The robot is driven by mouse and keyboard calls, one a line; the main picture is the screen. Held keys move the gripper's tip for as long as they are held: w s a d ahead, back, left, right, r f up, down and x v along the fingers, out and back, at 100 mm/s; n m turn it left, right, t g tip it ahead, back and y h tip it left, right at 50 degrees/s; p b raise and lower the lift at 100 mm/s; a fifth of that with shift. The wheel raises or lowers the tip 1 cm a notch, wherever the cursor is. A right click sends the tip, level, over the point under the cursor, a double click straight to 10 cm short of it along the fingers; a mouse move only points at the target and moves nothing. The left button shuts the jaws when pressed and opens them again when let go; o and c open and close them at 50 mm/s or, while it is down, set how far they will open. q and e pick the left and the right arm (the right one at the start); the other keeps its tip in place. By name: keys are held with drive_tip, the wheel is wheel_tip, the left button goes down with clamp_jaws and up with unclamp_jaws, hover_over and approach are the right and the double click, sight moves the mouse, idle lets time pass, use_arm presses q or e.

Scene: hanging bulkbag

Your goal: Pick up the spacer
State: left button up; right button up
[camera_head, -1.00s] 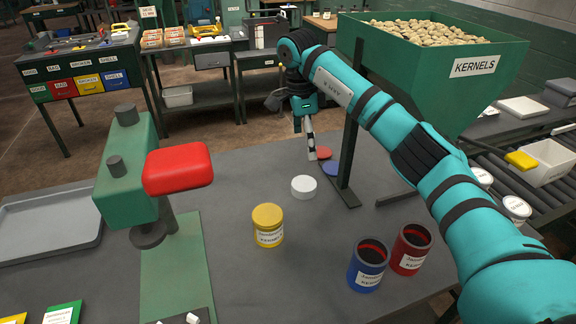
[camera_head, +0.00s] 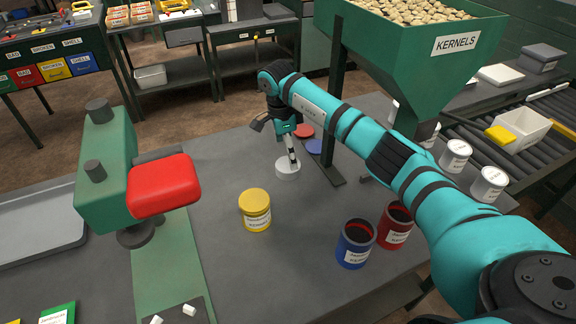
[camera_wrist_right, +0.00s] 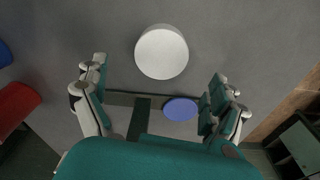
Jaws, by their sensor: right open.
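A white round puck, which looks like the spacer (camera_head: 287,173), lies flat on the grey table near the hopper's foot. It also shows in the right wrist view (camera_wrist_right: 161,52) as a short white cylinder. My right gripper (camera_head: 292,158) reaches down over it in the head view and partly covers it. In the right wrist view my right gripper (camera_wrist_right: 160,72) is open, its fingers spread wide to either side of the puck's near edge. Nothing is between the fingers in their grip. Whether a finger touches the puck, I cannot tell. My left gripper is not in view.
A red lid (camera_head: 304,131) and a blue lid (camera_head: 315,147) lie behind the puck beside the hopper's dark foot (camera_head: 328,166). A yellow tin (camera_head: 255,210), a blue tin (camera_head: 355,244) and a red tin (camera_head: 396,226) stand nearer. A green press (camera_head: 108,165) stands left.

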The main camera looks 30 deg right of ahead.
sight(288, 164)
drive_tip(key=shift+f, duration=0.2)
drive_tip(key=f+p, duration=0.1)
drive_tip(key=f, duration=0.2)
drive_tip(key=shift+a+f+p, duration=0.2)
drive_tip(key=shift+f+p, duration=0.15)
drive_tip(key=shift+p, duration=0.05)
drive_tip(key=shift+d+f, duration=0.1)
drive_tip(key=shift+f, duration=0.5)
drive_tip(key=c, duration=1.5)
